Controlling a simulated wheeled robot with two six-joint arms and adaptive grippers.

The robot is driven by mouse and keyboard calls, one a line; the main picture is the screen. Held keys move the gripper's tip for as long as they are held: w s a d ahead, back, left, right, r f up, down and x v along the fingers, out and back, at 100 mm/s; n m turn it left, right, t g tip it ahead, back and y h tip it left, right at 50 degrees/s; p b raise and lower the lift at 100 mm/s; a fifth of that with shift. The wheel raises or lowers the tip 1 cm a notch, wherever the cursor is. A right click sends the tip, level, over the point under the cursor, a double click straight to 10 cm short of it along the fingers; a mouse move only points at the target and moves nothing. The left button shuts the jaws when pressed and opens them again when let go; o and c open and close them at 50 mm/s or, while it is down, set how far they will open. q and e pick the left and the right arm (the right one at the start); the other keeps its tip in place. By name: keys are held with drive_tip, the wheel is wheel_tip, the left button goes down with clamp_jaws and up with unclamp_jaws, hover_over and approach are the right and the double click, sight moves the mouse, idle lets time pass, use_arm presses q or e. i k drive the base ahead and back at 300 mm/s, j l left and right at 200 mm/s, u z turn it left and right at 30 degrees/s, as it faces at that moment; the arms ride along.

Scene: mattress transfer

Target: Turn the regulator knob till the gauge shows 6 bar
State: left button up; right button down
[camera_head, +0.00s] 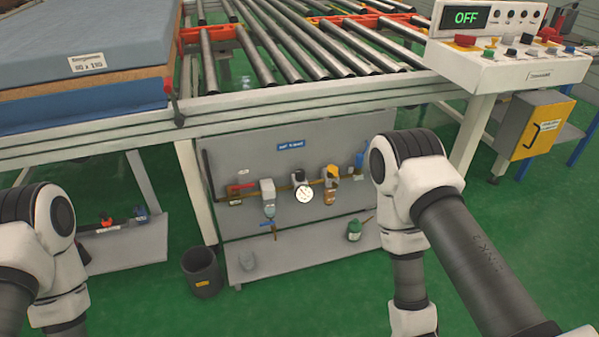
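The round white gauge (303,194) sits at the middle of a grey upright panel under the roller table. Its needle and scale are too small to read. A small dark knob with a pale body (298,177) sits just above the gauge and looks like the regulator knob. My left arm shows at the lower left and my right arm at the right.
A red-handled valve (236,190), a pale filter unit (268,190) and a yellow-topped unit (330,184) flank the gauge. A green bottle (354,230) stands on the low shelf (300,258). A dark bin (202,272) stands at its left. The control box (505,62) reads OFF.

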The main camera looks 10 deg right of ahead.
sight(300, 173)
drive_tip(key=i+l+u, duration=0.2)
drive_tip(key=i, duration=0.25)
drive_tip(key=i+l+u, duration=0.15)
drive_tip(key=i, duration=0.25)
drive_tip(key=i+l+u, duration=0.2)
drive_tip(key=i+l, duration=0.15)
drive_tip(key=i, duration=0.05)
